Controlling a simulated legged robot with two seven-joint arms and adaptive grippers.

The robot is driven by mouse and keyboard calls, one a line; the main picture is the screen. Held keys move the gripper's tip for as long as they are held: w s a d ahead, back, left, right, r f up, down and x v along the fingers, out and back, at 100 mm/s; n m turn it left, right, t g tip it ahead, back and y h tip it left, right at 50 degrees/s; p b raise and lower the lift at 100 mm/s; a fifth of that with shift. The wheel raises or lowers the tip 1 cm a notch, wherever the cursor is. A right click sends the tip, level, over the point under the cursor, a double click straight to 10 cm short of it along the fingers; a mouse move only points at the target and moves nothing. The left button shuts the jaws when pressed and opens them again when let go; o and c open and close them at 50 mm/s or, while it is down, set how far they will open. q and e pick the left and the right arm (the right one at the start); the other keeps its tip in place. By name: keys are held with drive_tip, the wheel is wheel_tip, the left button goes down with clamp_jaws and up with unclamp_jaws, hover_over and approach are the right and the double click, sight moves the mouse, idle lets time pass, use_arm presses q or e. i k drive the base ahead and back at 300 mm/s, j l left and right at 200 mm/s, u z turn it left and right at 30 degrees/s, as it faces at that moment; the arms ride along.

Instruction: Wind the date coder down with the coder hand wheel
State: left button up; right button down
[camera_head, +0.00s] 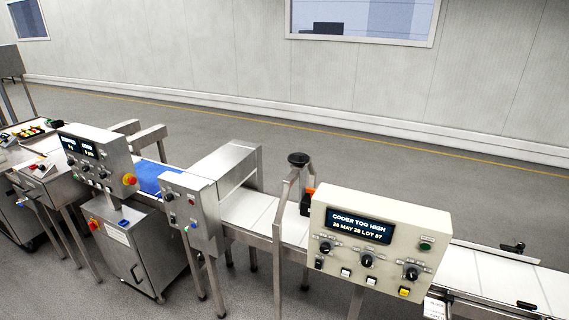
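The coder hand wheel (298,158) is a black round wheel on top of a grey metal frame (283,215) that stands over the conveyor, right of the middle of the head view. What appears to be the date coder (306,203) is a dark block with an orange part below the wheel, partly hidden by the control box. The cream control box (378,285) has a lit display (359,225) reading "CODER TOO HIGH" and a date and lot line. Neither of my grippers is in view.
A white conveyor (248,207) runs left to right under the wheel's frame. A steel tunnel (222,165) and a grey switch box (188,208) stand left of it. A control panel (95,160) stands farther left. Open floor (400,160) lies behind the line.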

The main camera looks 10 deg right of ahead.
sight(296, 158)
drive_tip(key=i+z, duration=0.3)
drive_tip(key=i, duration=0.2)
drive_tip(key=i+z, duration=0.3)
drive_tip(key=i, duration=0.2)
